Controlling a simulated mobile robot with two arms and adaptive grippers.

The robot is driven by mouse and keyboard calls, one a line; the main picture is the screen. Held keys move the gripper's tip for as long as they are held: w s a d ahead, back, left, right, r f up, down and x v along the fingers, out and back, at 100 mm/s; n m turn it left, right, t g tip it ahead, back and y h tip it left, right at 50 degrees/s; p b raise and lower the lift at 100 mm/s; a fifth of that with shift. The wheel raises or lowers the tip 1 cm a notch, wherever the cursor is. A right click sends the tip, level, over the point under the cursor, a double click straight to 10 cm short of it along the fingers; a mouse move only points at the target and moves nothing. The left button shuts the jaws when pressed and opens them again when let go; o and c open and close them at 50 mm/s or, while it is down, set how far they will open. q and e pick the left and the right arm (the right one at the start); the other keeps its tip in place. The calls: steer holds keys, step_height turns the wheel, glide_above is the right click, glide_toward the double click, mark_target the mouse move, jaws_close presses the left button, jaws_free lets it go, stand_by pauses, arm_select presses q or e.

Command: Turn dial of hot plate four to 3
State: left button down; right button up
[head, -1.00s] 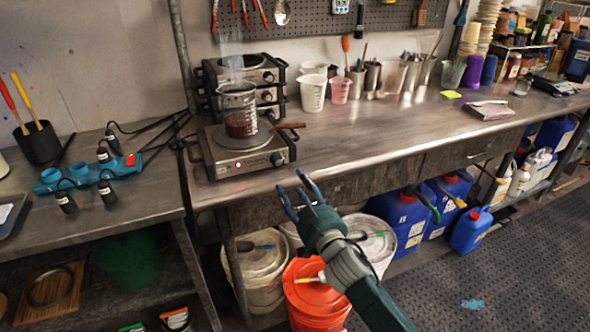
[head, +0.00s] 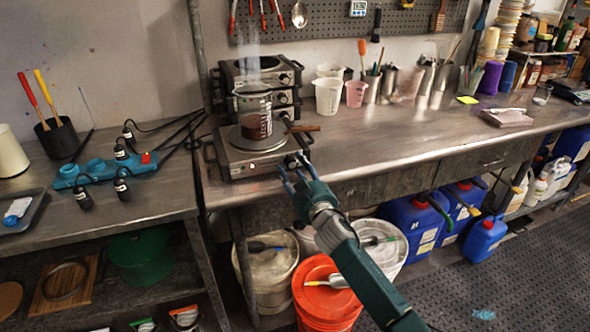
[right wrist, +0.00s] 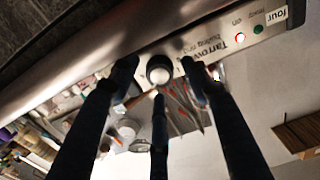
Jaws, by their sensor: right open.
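Hot plate four (head: 235,163) is the low steel unit at the front edge of the bench. Its front panel (right wrist: 215,45) appears upside down in the right wrist view, with a "four" label, a lit red lamp and a green one. Its dial (right wrist: 159,69) is a dark round knob with a pale centre; its setting cannot be read. My right gripper (head: 294,169) is open at the panel's right end. In the wrist view its three fingers (right wrist: 158,78) are spread around the dial; contact cannot be told. My left gripper is not in view.
A steaming glass beaker (head: 254,112) of dark red liquid stands on hot plate four. More hot plates (head: 284,77) are stacked behind it. A white beaker (head: 328,95) stands to the right. An orange bucket (head: 325,300) is below the arm. The bench's middle is clear.

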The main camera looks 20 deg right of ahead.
steer(key=c, duration=1.1)
steer(key=shift+c, duration=0.2)
steer(key=shift+n, duration=0.4)
steer(key=n, duration=0.2)
steer(key=shift+n, duration=2.1)
steer(key=o, duration=1.1)
steer(key=shift+a, duration=0.1)
steer(key=shift+o, duration=0.2)
